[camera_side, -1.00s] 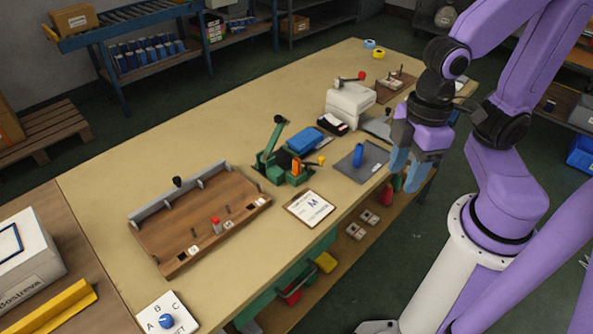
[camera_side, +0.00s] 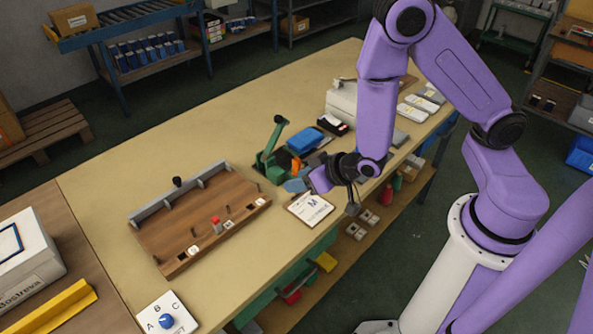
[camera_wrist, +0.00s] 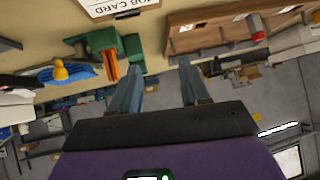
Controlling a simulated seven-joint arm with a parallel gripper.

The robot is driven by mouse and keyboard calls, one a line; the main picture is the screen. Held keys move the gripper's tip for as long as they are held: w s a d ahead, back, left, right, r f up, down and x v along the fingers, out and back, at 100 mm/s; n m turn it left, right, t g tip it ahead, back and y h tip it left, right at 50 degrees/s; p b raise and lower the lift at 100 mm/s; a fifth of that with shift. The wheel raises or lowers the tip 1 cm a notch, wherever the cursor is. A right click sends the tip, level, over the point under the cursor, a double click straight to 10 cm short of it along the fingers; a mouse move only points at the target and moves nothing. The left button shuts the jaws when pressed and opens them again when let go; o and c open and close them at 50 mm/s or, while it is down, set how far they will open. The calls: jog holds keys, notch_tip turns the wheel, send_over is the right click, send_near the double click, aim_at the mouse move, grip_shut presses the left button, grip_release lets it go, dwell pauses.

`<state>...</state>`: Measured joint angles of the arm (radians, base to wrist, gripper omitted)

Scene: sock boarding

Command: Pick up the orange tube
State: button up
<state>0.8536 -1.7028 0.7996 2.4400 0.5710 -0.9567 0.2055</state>
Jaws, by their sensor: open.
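The orange tube (camera_side: 295,165) appears as a small upright orange piece in the green fixture (camera_side: 268,160) at the middle of the bench. In the wrist view the orange piece (camera_wrist: 112,64) shows against the green fixture (camera_wrist: 98,44), just left of the left finger. My gripper (camera_side: 296,184) is beside the fixture, on its near side, by the job card. In the wrist view my gripper (camera_wrist: 160,60) is open with nothing between its fingers. My arm and gripper hide part of the fixture's right side in the side view.
A job card (camera_side: 310,209) lies beneath and beside my gripper. A wooden rack (camera_side: 170,234) with pegs and a red-topped piece (camera_side: 215,223) stands to the left. The bench's far left (camera_side: 110,190) is clear.

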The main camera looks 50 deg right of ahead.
aim_at(299, 161)
jog(key=w+d+t, duration=0.1)
jog(key=d, duration=0.1)
jog(key=d+t+h, duration=0.1)
jog(key=d, duration=0.1)
jog(key=w+d+f+m+t+h, duration=0.1)
jog(key=d, duration=0.1)
jog(key=shift+w+d+f+t, duration=0.1)
jog(key=shift+w+d+t, duration=0.1)
jog(key=shift+w+t, duration=0.15)
jog(key=shift+w+d+f, duration=0.1)
jog(key=shift+w+f, duration=0.05)
jog(key=shift+w, duration=0.35)
jog(key=shift+x, duration=3.2)
grip_shut()
